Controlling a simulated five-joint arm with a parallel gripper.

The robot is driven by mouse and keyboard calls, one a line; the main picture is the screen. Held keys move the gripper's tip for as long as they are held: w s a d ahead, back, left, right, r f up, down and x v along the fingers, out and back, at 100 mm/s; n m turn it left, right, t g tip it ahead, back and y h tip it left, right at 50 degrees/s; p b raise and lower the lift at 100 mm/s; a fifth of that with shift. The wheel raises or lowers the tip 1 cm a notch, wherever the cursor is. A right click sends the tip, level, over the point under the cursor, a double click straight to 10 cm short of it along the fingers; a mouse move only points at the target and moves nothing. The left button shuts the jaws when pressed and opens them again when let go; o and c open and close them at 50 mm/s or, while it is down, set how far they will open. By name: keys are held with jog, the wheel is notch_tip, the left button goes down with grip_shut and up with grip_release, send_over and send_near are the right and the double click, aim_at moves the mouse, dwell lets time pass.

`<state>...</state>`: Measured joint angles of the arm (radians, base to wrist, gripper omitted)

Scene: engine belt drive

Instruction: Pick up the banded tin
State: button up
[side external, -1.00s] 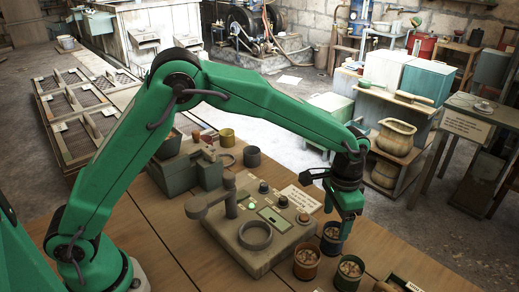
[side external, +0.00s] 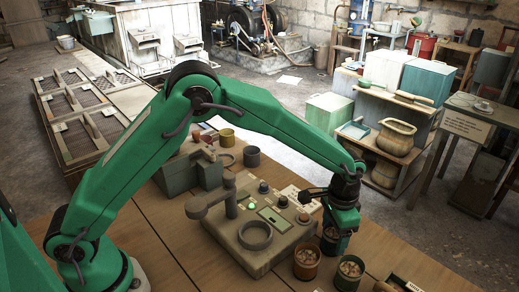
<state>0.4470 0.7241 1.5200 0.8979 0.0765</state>
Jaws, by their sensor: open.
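I cannot tell for sure which one is the banded tin. My gripper (side external: 335,224) is open, pointing down at the dark tin behind. Its green finger covers much of that tin's right side. I cannot tell whether it touches the tin.
A grey-brown device (side external: 262,252) with a ring, knobs and a lit green button stands left of the tins. A yellow tin (side external: 227,138) and a dark empty-looking tin (side external: 252,157) stand farther back. A tray (side external: 404,284) lies at the front right edge. Bare bench shows around it.

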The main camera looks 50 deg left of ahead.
jog(key=c, duration=1.1)
jog(key=shift+r, duration=0.1)
jog(key=shift+r, duration=0.65)
jog(key=s+d+r, duration=0.2)
jog(key=s+r, duration=0.1)
jog(key=s+d+r, duration=0.2)
jog(key=s+r, duration=0.1)
jog(key=s+d+r, duration=0.2)
jog(key=s+r, duration=0.1)
jog(key=shift+s+d+r, duration=0.25)
jog(key=shift+s+r, duration=0.05)
jog(key=shift+s, duration=0.05)
jog(key=shift+a, duration=0.1)
